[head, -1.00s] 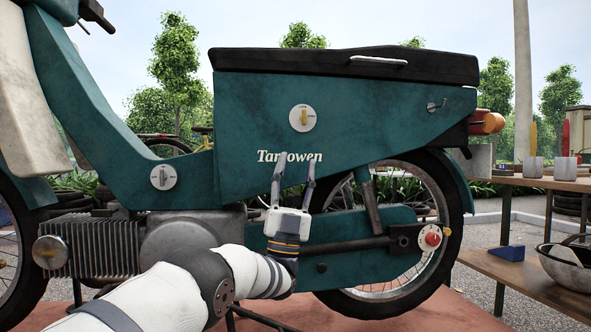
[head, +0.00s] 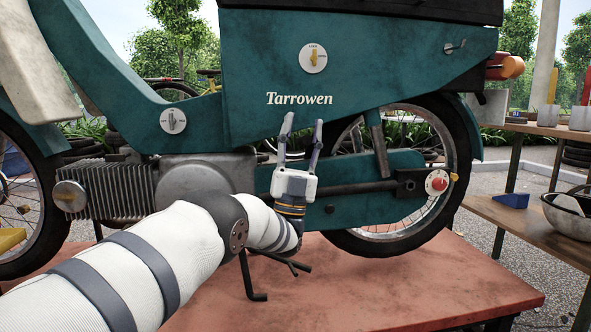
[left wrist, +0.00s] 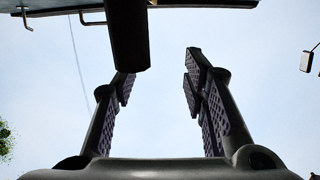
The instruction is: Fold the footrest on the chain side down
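The teal moped (head: 290,75) stands side-on in the head view. My left gripper (head: 302,120) points upward in front of its lower middle, below the "Tarrowen" lettering. Its fingers are open and apart, with nothing seen held. In the left wrist view the open fingers (left wrist: 160,70) frame mostly sky. A dark bar (left wrist: 128,35) comes down from the top edge beside the left finger; it may be the footrest, but I cannot be sure. In the head view I cannot make out the footrest clearly; my gripper and arm hide part of that area. My right gripper is not in view.
A black stand (head: 255,295) shows under the moped on the red platform (head: 370,290). The rear wheel (head: 440,235) and red-centred hub (head: 437,183) lie right of the gripper. A wooden bench (head: 535,220) with a metal bowl (head: 570,218) stands at far right.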

